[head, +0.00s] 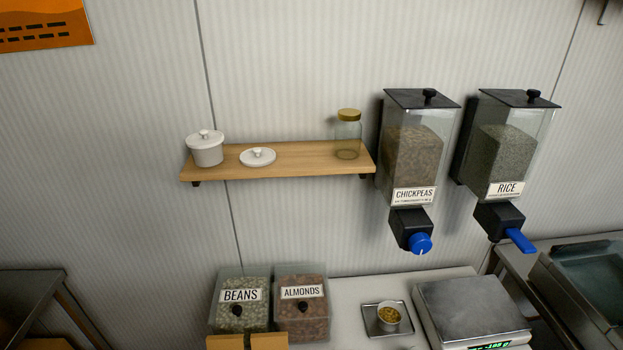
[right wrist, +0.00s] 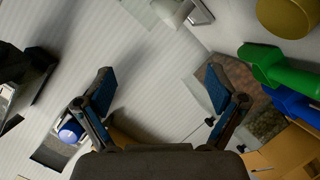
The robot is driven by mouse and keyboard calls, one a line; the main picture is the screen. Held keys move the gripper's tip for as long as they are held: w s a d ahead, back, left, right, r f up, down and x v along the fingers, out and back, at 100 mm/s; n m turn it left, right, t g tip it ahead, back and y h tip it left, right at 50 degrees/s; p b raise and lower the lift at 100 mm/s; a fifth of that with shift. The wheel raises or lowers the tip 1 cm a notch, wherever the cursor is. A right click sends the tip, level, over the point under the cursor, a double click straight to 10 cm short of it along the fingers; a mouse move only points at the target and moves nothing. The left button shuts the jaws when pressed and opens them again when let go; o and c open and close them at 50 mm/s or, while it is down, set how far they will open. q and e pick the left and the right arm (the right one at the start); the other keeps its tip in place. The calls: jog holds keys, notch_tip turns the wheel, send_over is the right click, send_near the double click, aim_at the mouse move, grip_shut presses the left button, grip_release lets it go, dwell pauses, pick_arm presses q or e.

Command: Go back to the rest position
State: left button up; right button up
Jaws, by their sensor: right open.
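My right gripper (right wrist: 160,76) shows in the right wrist view with its two blue-padded fingers spread wide. It is open and nothing is between the fingers. Behind the gap is the pale ribbed wall (right wrist: 135,55). No part of either gripper or arm shows in the head view. My left gripper is in neither view.
A wooden shelf (head: 285,171) holds a white pot (head: 207,154), a lid and a glass jar (head: 347,147). Chickpeas (head: 413,160) and rice (head: 505,145) dispensers hang to its right. Below are bins, a tray with a cup, and a scale (head: 472,309). Green (right wrist: 272,67) and blue (right wrist: 298,104) handles sit near my right gripper.

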jog(key=s+a+f+m+g+y, duration=0.1)
jog(key=s+a+f+m+g, duration=0.15)
jog(key=s+f+g, duration=0.65)
jog(key=s+a+f+m+g+y, duration=0.15)
jog(key=s+f+m, duration=0.25)
jog(key=s, duration=0.8)
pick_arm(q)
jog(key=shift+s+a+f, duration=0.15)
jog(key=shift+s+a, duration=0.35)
pick_arm(e)
jog(key=s+f+g, duration=0.1)
jog(key=s+f, duration=0.2)
jog(key=f, duration=1.3)
jog(key=s+f+g, duration=0.1)
jog(key=s+f, duration=0.2)
jog(key=f, duration=1.3)
jog(key=shift+s+d+h, duration=0.25)
jog(key=shift+s+h, duration=0.1)
jog(key=shift+s, duration=0.05)
jog(key=shift+f+n, duration=0.1)
jog(key=shift+n, duration=0.15)
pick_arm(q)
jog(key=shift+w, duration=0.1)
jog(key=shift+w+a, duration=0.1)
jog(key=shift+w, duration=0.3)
